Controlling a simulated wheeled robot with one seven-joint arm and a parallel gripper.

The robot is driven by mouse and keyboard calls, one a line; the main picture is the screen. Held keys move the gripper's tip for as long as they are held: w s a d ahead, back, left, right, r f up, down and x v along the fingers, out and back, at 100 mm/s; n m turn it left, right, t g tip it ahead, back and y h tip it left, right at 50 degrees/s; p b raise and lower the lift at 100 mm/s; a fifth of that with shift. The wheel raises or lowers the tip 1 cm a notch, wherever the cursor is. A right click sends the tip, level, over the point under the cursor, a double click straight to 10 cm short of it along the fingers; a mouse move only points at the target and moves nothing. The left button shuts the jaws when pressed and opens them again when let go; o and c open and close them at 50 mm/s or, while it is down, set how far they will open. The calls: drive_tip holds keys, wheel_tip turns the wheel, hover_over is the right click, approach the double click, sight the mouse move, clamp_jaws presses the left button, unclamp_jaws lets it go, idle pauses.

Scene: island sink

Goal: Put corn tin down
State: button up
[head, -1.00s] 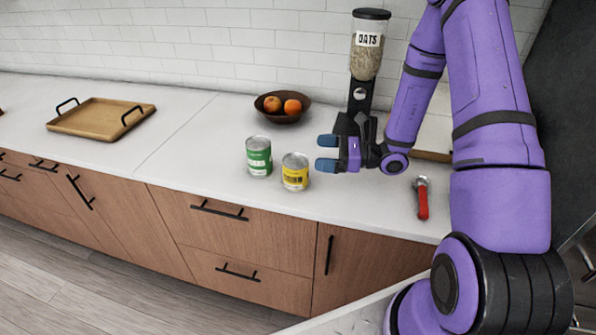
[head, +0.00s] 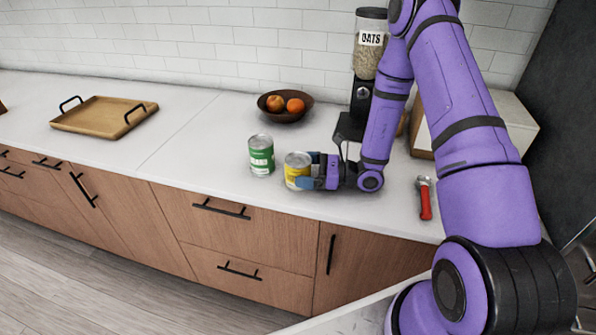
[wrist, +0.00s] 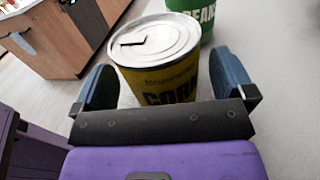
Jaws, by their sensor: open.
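The corn tin (head: 294,168), yellow with a silver lid, stands upright on the white counter. In the wrist view the corn tin (wrist: 158,62) is between my two blue fingers, its lid facing up. My gripper (head: 306,176) is open, low over the counter, with one finger on each side of the tin; it also shows in the wrist view (wrist: 165,85). I see a gap between the tin and the fingers. The fingers partly hide the tin in the head view.
A green tin (head: 261,156) stands just left of the corn tin. A fruit bowl (head: 285,112) and an oats dispenser (head: 367,50) stand behind. A red-handled can opener (head: 425,200) lies to the right. A wooden tray (head: 100,116) lies far left, with clear counter between.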

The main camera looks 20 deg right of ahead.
drive_tip(key=shift+x, duration=0.95)
drive_tip(key=c, duration=1.2)
drive_tip(key=shift+r, duration=0.15)
